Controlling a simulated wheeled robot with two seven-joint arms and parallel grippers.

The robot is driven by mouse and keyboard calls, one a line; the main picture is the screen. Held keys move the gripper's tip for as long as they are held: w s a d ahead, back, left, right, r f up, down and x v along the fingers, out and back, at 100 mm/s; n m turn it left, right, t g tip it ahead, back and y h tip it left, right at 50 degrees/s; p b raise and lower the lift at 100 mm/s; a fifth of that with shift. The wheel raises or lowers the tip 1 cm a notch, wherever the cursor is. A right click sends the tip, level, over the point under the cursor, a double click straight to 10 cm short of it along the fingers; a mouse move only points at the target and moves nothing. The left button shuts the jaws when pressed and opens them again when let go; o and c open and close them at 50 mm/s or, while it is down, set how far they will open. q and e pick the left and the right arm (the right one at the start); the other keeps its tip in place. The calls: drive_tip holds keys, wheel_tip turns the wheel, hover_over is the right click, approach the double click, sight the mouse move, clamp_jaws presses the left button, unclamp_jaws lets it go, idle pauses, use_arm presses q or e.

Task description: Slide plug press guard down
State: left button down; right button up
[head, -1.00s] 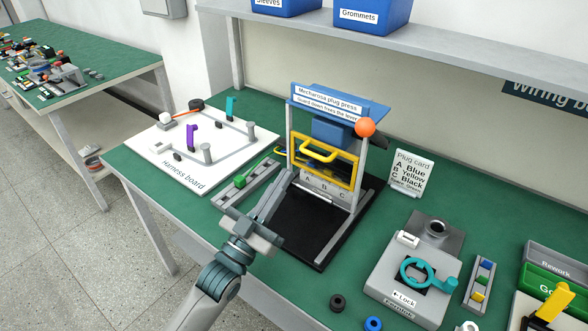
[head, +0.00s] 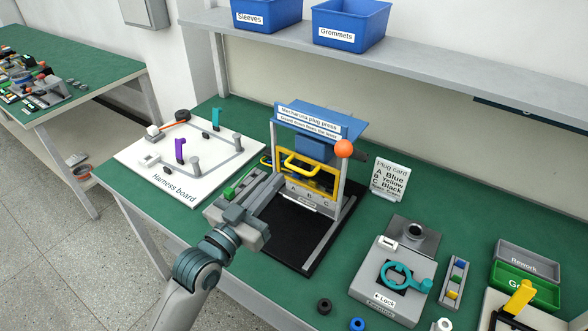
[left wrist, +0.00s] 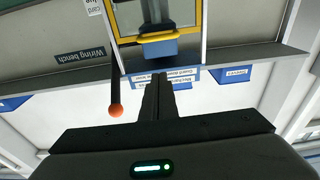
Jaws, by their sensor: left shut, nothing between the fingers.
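The mechanism plug press (head: 330,128) stands on the green bench with a blue top, grey posts and a black base. Its yellow-framed guard (head: 334,184) with a yellow handle (head: 303,169) sits between the posts, above the sockets marked A, B, C. In the left wrist view the shut fingers (left wrist: 159,85) point toward the press, and the yellow guard frame (left wrist: 155,38) shows beyond. My right gripper is out of view.
An orange ball lever (head: 343,149) sticks out at the press's upper right. The harness board (head: 172,190) lies left, with a narrow part rack beside it. A plug card (head: 389,181), a grey lock fixture (head: 362,270) and trays stand right. A shelf (head: 430,82) with blue bins runs above.

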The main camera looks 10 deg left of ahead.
use_arm(q)
drive_tip(key=p+x, duration=0.3)
drive_tip(key=x, duration=0.7)
drive_tip(key=f, duration=0.2)
drive_tip(key=s+f+p, duration=0.1)
drive_tip(key=f, duration=0.1)
drive_tip(key=shift+a, duration=0.15)
wheel_tip(320, 180, down, 4)
drive_tip(key=shift+b, duration=1.2)
drive_tip(key=shift+f, duration=0.1)
